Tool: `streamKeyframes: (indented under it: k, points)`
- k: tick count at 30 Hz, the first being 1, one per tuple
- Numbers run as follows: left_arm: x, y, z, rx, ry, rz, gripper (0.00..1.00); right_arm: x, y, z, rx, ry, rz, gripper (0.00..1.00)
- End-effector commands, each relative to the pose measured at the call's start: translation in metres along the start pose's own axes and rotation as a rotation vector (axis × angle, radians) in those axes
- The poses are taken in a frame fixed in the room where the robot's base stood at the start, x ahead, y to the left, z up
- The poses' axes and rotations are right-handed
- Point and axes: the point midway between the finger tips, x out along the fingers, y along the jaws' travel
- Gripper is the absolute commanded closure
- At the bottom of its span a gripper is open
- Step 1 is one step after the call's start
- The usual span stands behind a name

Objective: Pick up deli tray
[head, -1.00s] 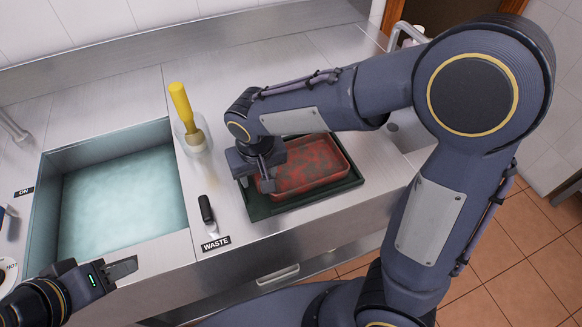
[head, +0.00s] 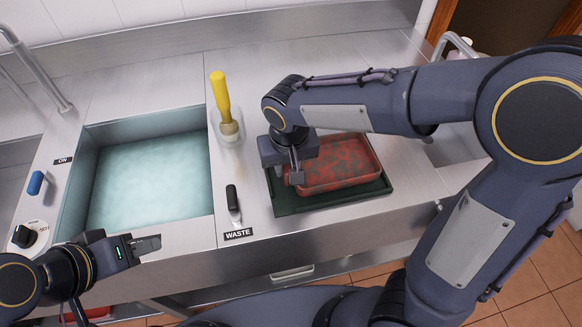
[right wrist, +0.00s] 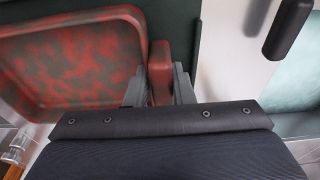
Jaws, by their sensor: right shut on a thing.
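The deli tray (head: 340,160) is red with dark stains and sits on a dark green mat or board (head: 312,203) on the steel counter. My right gripper (head: 296,177) is at the tray's left side. In the right wrist view its fingers (right wrist: 160,85) straddle a red tab (right wrist: 160,72) on the tray's edge, and they are shut on it. The tray's basin (right wrist: 70,60) fills the left of that view. My left gripper (head: 150,246) is at the lower left, away from the tray, in front of the basin of water; its finger gap cannot be made out.
A water-filled sink (head: 155,180) lies to the left. A yellow-handled brush (head: 220,98) stands in a clear holder (head: 228,130). A black-handled scraper (head: 232,200) lies near the WASTE label (head: 238,234). A faucet (head: 458,45) stands behind, at the right.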

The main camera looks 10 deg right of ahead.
Motion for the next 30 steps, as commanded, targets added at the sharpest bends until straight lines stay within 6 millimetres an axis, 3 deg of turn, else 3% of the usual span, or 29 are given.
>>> streamKeyframes:
  k: [2,5,10,15,22,30]
  points:
    - [-0.001,0.001,-0.001,0.0,0.0,0.0,0.64,-0.015,0.0,-0.003,0.0,0.005,-0.004,1.0]
    - [0.0,0.0,0.0,0.0,0.0,0.0,0.64,-0.036,0.004,0.01,-0.001,0.007,-0.006,1.0]
    - [0.0,0.0,0.0,0.0,0.0,0.0,0.64,-0.082,0.013,0.037,-0.002,0.009,-0.007,1.0]
    - [0.004,-0.002,0.002,0.0,0.0,0.0,0.64,-0.105,0.024,0.075,-0.002,0.007,-0.005,1.0]
    - [0.006,-0.003,0.003,0.0,0.0,0.0,0.64,-0.126,0.033,0.108,0.0,0.003,-0.003,1.0]
    - [0.006,-0.003,0.003,0.0,0.0,0.0,0.64,-0.132,0.036,0.118,-0.001,0.001,0.0,1.0]
